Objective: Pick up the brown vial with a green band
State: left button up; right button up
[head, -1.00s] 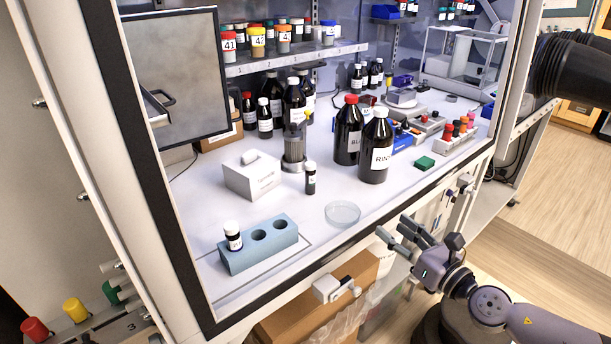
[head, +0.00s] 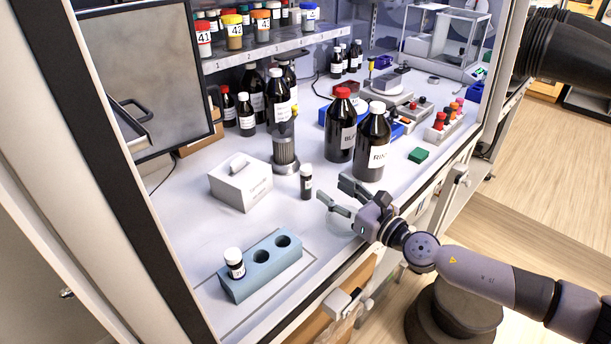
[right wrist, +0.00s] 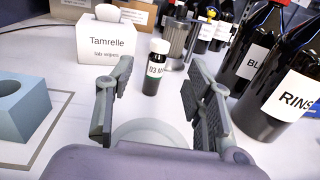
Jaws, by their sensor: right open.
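A small dark brown vial (head: 306,182) with a white cap stands upright on the cabinet floor. In the right wrist view the vial (right wrist: 155,68) shows a white label with a green band, between and beyond my fingers. My right gripper (head: 334,189) is open and empty, just right of the vial and apart from it. It also shows in the right wrist view (right wrist: 159,82). A second white-capped vial (head: 235,263) sits in the blue rack (head: 269,270); its band colour is unclear. My left gripper is not in view.
A clear dish (head: 342,222) lies under my right gripper. A wipes box (head: 240,184) and a grey cylinder (head: 285,155) stand by the vial. Large dark bottles, one labelled RINS (head: 371,145), stand behind right. The cabinet's front edge runs below my right arm.

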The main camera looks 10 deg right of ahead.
aim_at(310, 173)
jog(key=x, duration=0.4)
jog(key=shift+w+a+p, duration=0.15)
jog(key=shift+w+p, duration=0.1)
jog(key=shift+p, duration=0.05)
jog(key=shift+w+a, duration=0.2)
jog(key=shift+w, duration=0.1)
jog(key=x, duration=0.5)
jog(key=shift+w+a+f, duration=0.1)
jog(key=shift+w+f, duration=0.05)
jog(key=shift+w, duration=0.1)
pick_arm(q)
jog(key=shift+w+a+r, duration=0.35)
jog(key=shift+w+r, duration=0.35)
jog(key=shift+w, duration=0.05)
pick_arm(e)
jog(key=shift+s, duration=0.1)
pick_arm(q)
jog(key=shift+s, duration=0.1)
pick_arm(e)
jog(key=shift+c, duration=0.2)
jog(key=shift+c, duration=0.7)
jog(key=c, duration=0.9)
